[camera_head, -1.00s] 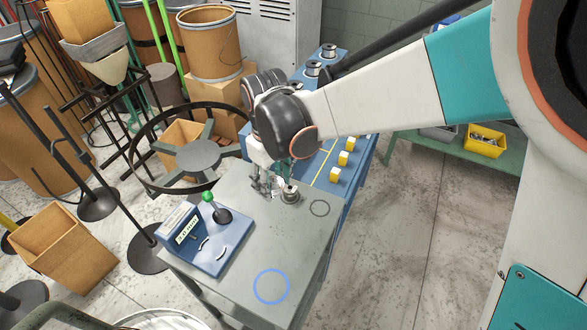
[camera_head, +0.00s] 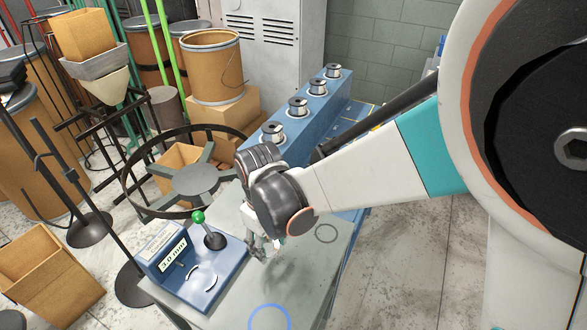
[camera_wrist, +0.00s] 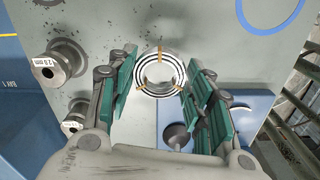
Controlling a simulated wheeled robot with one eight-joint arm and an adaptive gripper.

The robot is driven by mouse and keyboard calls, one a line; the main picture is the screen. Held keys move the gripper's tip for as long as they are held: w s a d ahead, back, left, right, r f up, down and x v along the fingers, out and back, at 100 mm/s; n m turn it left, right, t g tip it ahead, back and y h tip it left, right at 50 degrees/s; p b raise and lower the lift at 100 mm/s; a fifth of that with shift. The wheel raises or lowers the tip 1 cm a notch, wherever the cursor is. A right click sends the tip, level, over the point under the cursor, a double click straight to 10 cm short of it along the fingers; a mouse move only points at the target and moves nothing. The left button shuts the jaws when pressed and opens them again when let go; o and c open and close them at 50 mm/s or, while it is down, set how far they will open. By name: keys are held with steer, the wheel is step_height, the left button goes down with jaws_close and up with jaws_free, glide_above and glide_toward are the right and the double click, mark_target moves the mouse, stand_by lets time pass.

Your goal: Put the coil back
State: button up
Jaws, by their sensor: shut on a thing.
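The coil (camera_wrist: 159,74), a silvery ring of wire with orange ties, sits between the green-padded fingers of my gripper (camera_wrist: 158,95) in the wrist view. My gripper is shut on it, above the grey table top (camera_head: 294,279). In the head view my gripper (camera_head: 258,247) is low over the table, right of the blue gauge box (camera_head: 204,272). The coil cannot be made out there. A blue ring mark (camera_head: 268,308) is on the table's near part, and it also shows in the wrist view (camera_wrist: 243,22). A thin dark ring mark (camera_head: 326,225) lies right of my gripper.
The gauge box carries a green-knobbed lever (camera_head: 198,217). Several wire spools stand on a blue bench (camera_head: 318,112) behind. Two metal mandrels (camera_wrist: 60,63) show at left in the wrist view. A dark wheel-like stand (camera_head: 195,178) is left of my arm. The table's near middle is clear.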

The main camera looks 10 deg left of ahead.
mark_target(269, 252)
steer(key=shift+f+b, duration=1.45)
steer(key=shift+f, duration=0.85)
steer(key=shift+f, duration=0.15)
steer(key=o, duration=1.3)
step_height(269, 252, up, 12)
steer(key=p, duration=0.8)
steer(key=shift+r, duration=0.25)
steer(key=shift+s, duration=0.1)
